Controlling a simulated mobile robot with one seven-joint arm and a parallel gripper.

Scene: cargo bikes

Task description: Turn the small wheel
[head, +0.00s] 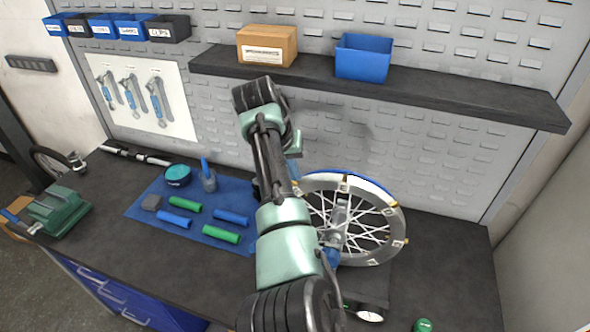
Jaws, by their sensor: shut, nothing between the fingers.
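A small spoked wheel (397,222) with a pale silver rim and a blue strip along its top stands over the dark workbench, right of the middle. Small yellowish marks show on its rim. A grey metal upright (341,208) with blue parts crosses in front of its hub. My mint and black arm covers the wheel's left edge. My gripper is hidden behind the arm's links, so I cannot see its fingers or whether it touches the wheel.
A blue mat (146,208) holds blue and green grips, a teal tin (177,175) and a cup. A green vise (57,212) is at the left. A dark shelf (450,95) with a cardboard box (267,46) and blue bin (363,58) juts out above. The bench's right end is mostly clear.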

